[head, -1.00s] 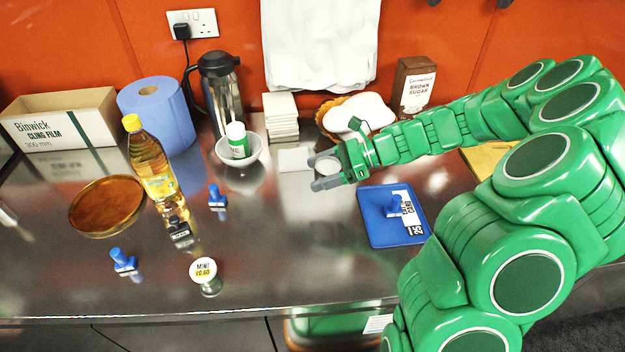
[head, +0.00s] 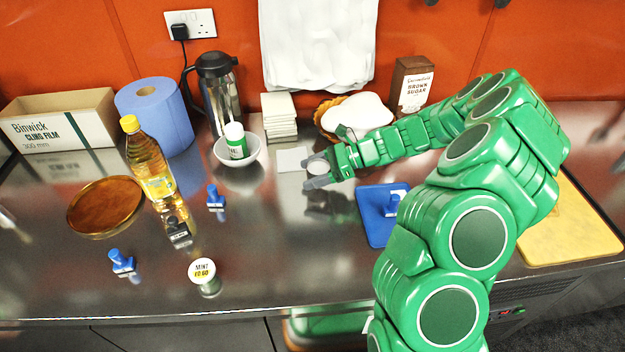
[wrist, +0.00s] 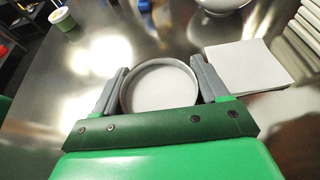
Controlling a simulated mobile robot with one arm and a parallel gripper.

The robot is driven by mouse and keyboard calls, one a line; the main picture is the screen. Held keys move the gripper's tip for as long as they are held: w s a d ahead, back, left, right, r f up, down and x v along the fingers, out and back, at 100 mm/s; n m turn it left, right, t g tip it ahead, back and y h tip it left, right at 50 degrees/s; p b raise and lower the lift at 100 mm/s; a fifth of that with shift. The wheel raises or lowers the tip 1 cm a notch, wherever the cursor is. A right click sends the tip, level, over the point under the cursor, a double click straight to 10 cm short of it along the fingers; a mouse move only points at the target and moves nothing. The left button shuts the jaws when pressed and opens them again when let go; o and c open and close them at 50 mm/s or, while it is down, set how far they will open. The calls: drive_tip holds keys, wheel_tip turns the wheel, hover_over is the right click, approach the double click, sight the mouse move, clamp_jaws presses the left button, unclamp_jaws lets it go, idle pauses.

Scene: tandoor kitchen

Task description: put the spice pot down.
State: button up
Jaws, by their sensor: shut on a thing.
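The spice pot (head: 317,167) is a small round pot with a pale top, between the fingers of my gripper (head: 313,174). In the wrist view the pot (wrist: 160,86) shows a thin grey metal rim around a flat whitish inside. The grey fingers of my gripper (wrist: 159,72) press on it from both sides. It looks level. I cannot tell whether its base touches the steel counter (head: 275,235). A flat white square (head: 292,159) lies just left of the pot in the head view; it also shows right of the pot in the wrist view (wrist: 250,65).
A white bowl (head: 250,159) with a green-and-white bottle stands left, a stack of white tiles (head: 280,124) behind. A blue mat (head: 374,226) lies to the right. A mint pot (head: 203,272) and blue stamps (head: 214,197) stand front left. The counter in front of my gripper is clear.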

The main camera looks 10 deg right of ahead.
drive_tip(key=shift+f, duration=1.45)
drive_tip(key=shift+f, duration=0.1)
drive_tip(key=o, duration=1.1)
